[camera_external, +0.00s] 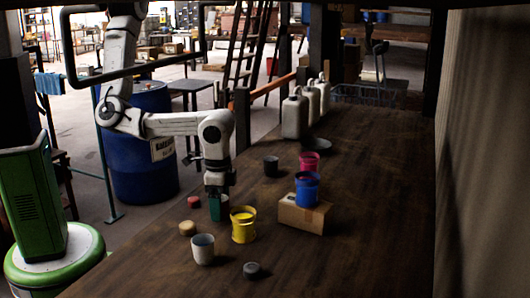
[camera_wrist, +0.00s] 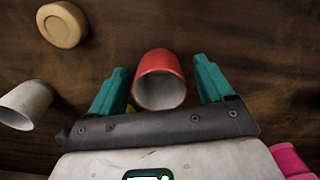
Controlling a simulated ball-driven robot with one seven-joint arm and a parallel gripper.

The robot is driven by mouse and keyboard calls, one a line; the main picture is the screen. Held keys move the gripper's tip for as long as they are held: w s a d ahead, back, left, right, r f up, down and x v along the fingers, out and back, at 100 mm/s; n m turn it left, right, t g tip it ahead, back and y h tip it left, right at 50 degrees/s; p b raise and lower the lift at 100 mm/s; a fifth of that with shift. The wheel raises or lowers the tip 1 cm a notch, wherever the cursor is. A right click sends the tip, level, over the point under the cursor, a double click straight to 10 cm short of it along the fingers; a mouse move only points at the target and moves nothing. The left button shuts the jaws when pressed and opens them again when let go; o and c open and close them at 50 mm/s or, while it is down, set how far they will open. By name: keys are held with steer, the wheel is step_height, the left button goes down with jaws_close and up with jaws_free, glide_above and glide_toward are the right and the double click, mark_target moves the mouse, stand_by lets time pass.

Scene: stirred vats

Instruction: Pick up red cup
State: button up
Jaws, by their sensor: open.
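The red cup (camera_wrist: 160,64) shows in the wrist view, its open mouth facing the camera and its inside pale grey. My gripper (camera_wrist: 160,72) is open, with one teal finger on each side of the cup. A narrow gap shows on both sides, and the cup is not gripped. In the external view my gripper (camera_external: 219,207) points down low over the table, near the yellow cup.
The yellow cup (camera_external: 243,224), white cup (camera_external: 203,250) and wooden disc (camera_external: 187,229) stand close by. A blue cup (camera_external: 307,190) sits on a cardboard box (camera_external: 303,217). The table's right side is clear.

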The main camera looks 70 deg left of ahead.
steer(key=c, duration=1)
steer(key=shift+c, duration=0.2)
